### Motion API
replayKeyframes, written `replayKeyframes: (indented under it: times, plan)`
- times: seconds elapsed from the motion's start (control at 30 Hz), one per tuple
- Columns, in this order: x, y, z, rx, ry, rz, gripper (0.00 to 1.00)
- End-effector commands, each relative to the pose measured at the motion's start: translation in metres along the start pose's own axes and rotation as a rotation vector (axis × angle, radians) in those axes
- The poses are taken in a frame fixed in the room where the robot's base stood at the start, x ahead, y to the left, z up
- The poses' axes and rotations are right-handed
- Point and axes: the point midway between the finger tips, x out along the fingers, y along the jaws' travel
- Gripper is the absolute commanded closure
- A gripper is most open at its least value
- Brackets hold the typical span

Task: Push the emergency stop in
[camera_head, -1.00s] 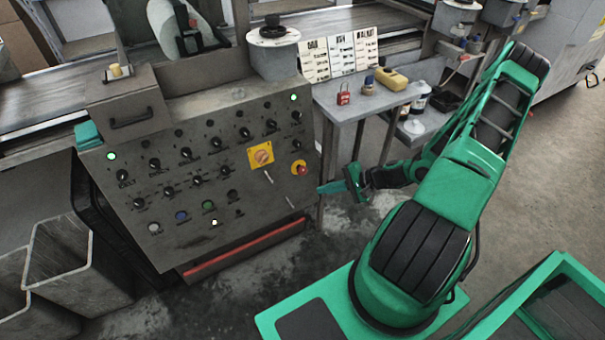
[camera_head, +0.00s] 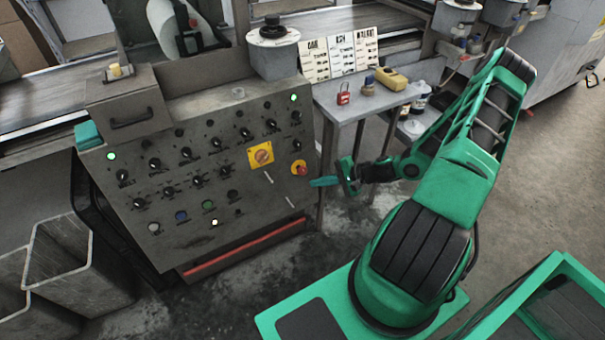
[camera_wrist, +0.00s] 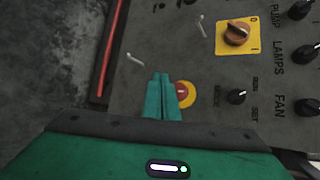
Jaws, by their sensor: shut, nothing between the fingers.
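The emergency stop (camera_head: 301,169) is a red mushroom button on a yellow round base, low on the right side of the grey control panel (camera_head: 235,205). In the wrist view the red button (camera_wrist: 181,92) is partly hidden behind my fingers, with the yellow ring showing to their right. My gripper (camera_head: 312,182) is shut and empty. Its fingertips (camera_wrist: 160,78) point at the panel just beside the button, slightly lower right of it in the head view. I cannot tell whether they touch it.
A yellow plate with an orange rotary switch (camera_head: 261,155) sits up and left of the button, among several black knobs. A small grey table (camera_head: 362,104) with a red padlock (camera_head: 343,94) and cans stands right of the panel, behind my gripper.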

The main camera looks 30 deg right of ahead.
Motion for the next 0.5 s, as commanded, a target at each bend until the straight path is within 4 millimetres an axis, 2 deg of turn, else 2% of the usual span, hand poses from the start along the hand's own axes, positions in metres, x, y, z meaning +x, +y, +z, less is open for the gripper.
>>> replayKeyframes:
  times: [0.2, 0.5]
  plan:
    - [0.019, -0.014, -0.013, -0.001, -0.001, -0.001, 1.0]
    - [0.03, -0.023, -0.022, 0.0, 0.001, -0.001, 1.0]
